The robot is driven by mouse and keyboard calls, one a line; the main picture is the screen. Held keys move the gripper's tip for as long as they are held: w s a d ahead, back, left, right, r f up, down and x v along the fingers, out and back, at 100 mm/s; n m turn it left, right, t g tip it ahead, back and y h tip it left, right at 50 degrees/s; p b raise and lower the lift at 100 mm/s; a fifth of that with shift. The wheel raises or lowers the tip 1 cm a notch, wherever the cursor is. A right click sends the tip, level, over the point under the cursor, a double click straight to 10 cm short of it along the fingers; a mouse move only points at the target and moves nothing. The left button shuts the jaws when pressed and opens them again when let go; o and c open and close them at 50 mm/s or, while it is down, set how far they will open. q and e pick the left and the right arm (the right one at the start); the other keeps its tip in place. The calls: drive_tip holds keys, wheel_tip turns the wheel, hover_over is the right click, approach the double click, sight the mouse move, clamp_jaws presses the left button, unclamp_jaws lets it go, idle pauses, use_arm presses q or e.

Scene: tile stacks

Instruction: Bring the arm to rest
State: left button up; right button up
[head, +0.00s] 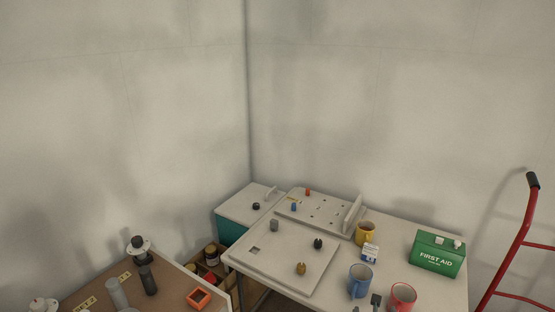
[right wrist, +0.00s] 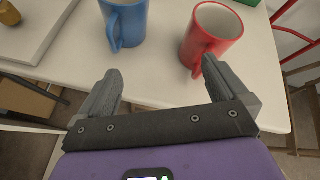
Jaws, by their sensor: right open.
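My right gripper (head: 366,304) shows at the bottom edge of the head view, by the front of the white table, just below the blue mug. In the right wrist view the same gripper (right wrist: 162,72) has its two grey fingers wide apart with nothing between them. The fingers point toward the table's front edge, with the blue mug (right wrist: 127,22) and the red mug (right wrist: 212,34) beyond the tips. The left fingertip is apart from the blue mug; the right one looks close to the red mug, and I cannot tell whether they touch. My left gripper is not in view.
The white table (head: 408,238) holds a yellow mug (head: 365,233), a green first aid box (head: 437,254) and a board (head: 270,275) with small pieces. A red hand truck (head: 517,240) stands at right. A brown table (head: 177,300) with parts is at left.

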drive_tip(key=s+a+f+n+g+y+p, duration=0.2)
drive_tip(key=s+a+f+n+g+y, duration=0.35)
drive_tip(key=s+a+f+n, duration=1.05)
drive_tip(key=s+a+f+n+g+y+p, duration=0.1)
drive_tip(key=s+n+g+y, duration=0.3)
drive_tip(key=s+n, duration=0.7)
drive_tip(key=a+n+g, duration=0.1)
drive_tip(key=n, duration=0.6)
drive_tip(key=shift+s+a+f+p, duration=0.25)
drive_tip(key=shift+s+a+p, duration=0.05)
drive_tip(key=shift+p, duration=0.05)
